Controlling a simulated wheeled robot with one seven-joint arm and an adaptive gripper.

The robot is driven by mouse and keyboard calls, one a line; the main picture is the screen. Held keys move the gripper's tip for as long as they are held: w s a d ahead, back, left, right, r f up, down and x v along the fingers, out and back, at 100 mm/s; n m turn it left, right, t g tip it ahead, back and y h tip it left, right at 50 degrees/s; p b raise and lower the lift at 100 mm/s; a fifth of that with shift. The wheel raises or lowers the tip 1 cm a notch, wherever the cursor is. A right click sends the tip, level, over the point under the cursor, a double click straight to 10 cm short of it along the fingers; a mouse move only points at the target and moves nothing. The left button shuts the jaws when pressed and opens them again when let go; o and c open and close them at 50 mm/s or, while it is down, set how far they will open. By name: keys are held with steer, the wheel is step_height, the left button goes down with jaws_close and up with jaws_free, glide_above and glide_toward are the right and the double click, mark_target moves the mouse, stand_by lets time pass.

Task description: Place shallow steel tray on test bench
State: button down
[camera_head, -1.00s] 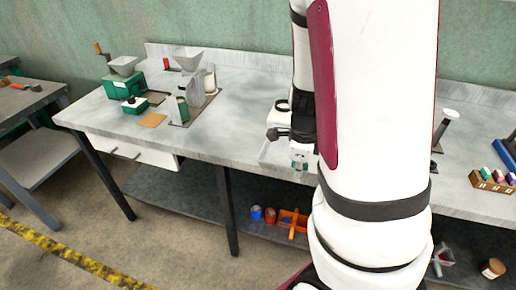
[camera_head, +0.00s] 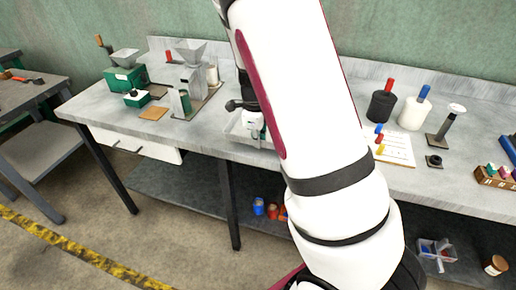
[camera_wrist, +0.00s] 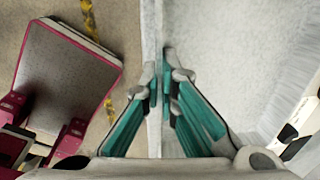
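The shallow steel tray (camera_head: 236,132) is a pale grey, low-walled tray at the front part of the test bench (camera_head: 215,125), partly hidden behind my arm. My gripper (camera_head: 257,128) is at the tray's near side. In the wrist view my gripper (camera_wrist: 164,78) has its teal fingers on either side of the thin tray wall, close against it. The tray's inner floor (camera_wrist: 230,50) fills the right of that view. Whether the tray touches the bench top or hangs just above it I cannot tell.
A green grinder (camera_head: 125,80) and a steel hopper machine (camera_head: 190,75) stand on the bench's left. Bench top between the hopper and tray is clear.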

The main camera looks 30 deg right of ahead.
mark_target(259, 155)
steer(key=shift+f, duration=1.65)
steer(key=shift+f, duration=0.15)
steer(key=c, duration=1.8)
jaws_free()
steer(key=s+a+r+n+y+p, duration=0.1)
steer(key=s+a+r+n, duration=0.25)
steer(key=r, duration=0.55)
steer(key=s+a+r+n+y+p, duration=0.1)
steer(key=s+a+r+n, duration=0.25)
steer(key=r, duration=0.55)
steer(key=s+a+r+n+t, duration=0.1)
steer(key=s+a+r+n, duration=0.3)
steer(key=s+n, duration=0.5)
steer(key=s+a+r+n+t, duration=0.2)
steer(key=s+a+r+n, duration=0.2)
steer(key=s+n, duration=0.4)
steer(key=r+n, duration=0.1)
steer(key=n, duration=0.3)
steer(key=shift+s+r+t+h, duration=0.3)
steer(key=shift+s+h, duration=0.1)
